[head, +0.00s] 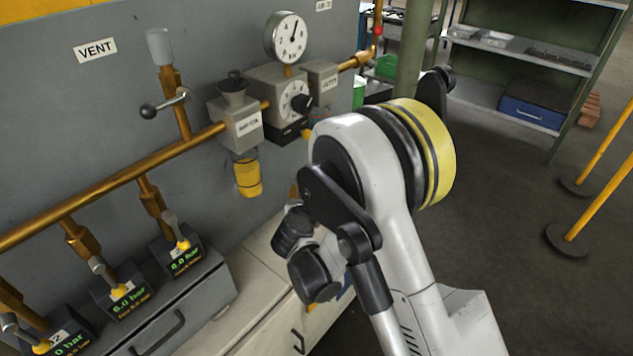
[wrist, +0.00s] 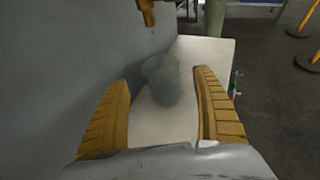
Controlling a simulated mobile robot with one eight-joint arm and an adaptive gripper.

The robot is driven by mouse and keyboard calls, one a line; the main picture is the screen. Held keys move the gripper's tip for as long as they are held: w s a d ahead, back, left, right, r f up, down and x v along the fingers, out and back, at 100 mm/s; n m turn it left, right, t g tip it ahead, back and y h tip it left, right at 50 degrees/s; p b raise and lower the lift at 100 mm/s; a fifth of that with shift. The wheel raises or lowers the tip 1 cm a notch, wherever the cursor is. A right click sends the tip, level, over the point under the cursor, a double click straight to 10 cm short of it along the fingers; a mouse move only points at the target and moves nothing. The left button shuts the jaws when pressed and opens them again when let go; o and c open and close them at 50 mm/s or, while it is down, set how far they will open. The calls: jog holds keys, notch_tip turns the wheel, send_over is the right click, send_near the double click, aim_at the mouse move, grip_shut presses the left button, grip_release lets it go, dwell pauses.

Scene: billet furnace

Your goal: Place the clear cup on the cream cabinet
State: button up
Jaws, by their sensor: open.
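The clear cup (wrist: 161,80) shows grey and see-through in the wrist view, over the pale top of the cream cabinet (wrist: 212,57). It looks slightly tilted in that view, and I cannot tell whether its base rests on the top. My gripper (wrist: 162,84) is open, with one yellow ribbed finger on each side of the cup. A gap shows between the cup and each finger. In the head view the cream cabinet (head: 262,243) stands against the grey panel; my arm hides the cup and most of the gripper.
The grey panel (head: 60,130) rises along the cabinet's left side, with brass pipes, a gauge (head: 287,37) and a yellow-bowled regulator (head: 247,178) jutting out. A grey drawer unit (head: 180,318) with pressure displays stands at front left. Yellow posts (head: 604,185) stand on open floor at right.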

jog(key=s+d+r+m+g, duration=0.4)
jog(key=s+d+r+m, duration=0.8)
jog(key=d+r+m, duration=0.4)
jog(key=s+d+m+g+y, duration=0.1)
jog(key=s+d+m, duration=0.2)
jog(key=s+m, duration=0.6)
jog(key=s+d+r+m+g, duration=0.1)
jog(key=s+d+m, duration=0.2)
jog(key=s+m, duration=0.6)
jog(key=shift+s+d+y+p, duration=0.2)
jog(key=shift+s+y+p, duration=0.2)
jog(key=shift+s, duration=0.3)
jog(key=shift+r, duration=0.1)
